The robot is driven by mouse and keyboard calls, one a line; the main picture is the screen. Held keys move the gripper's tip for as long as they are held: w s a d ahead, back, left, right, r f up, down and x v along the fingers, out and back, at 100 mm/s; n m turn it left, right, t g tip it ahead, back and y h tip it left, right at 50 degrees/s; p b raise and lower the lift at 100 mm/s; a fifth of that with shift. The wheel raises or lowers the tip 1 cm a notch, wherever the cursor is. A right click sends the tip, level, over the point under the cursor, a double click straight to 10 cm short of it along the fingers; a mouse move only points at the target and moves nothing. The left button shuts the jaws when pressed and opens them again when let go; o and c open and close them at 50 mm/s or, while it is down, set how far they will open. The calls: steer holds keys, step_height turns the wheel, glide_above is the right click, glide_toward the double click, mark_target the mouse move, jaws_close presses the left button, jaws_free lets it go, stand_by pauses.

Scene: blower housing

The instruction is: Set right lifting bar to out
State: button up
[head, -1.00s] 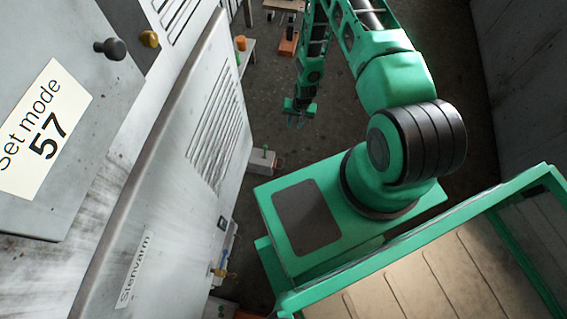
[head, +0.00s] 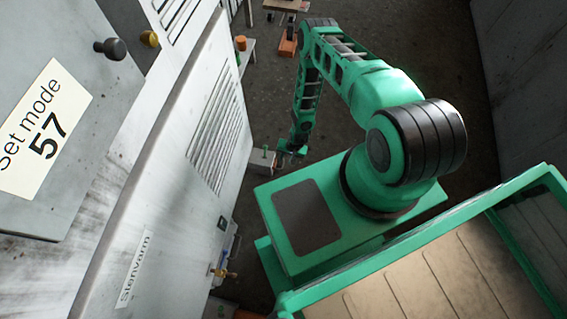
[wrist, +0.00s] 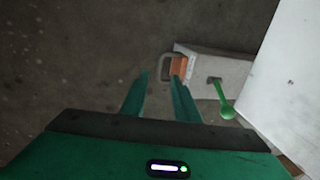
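A grey box-like block (wrist: 215,78) stands out low beside the pale housing in the wrist view. An orange part and a grey loop-shaped bar (wrist: 167,66) are at its left end; this looks like the lifting bar, but I cannot tell for sure. A green ball-ended lever (wrist: 222,100) rises from the block. In the head view the block (head: 261,164) is at the housing's far lower corner. My gripper (wrist: 160,76) is open and empty, its fingertips just short of the loop in the picture. In the head view my gripper (head: 291,152) is right of the block.
The housing wall (head: 170,180) fills the left, with a vented panel and a "Set mode 57" sign (head: 42,130). Yellow fittings (head: 224,272) stick out low on the near side. An orange item and a small bench stand farther back. The floor (wrist: 80,50) left of the block is clear.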

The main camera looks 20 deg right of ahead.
steer(key=shift+w+a+f, duration=0.1)
steer(key=shift+a+f, duration=0.05)
steer(key=shift+f, duration=0.65)
steer(key=shift+w+a+f, duration=0.1)
steer(key=shift+f, duration=0.7)
steer(key=shift+w+a+f, duration=0.1)
steer(key=shift+a+f, duration=0.05)
steer(key=shift+f, duration=0.65)
steer(key=shift+c, duration=0.3)
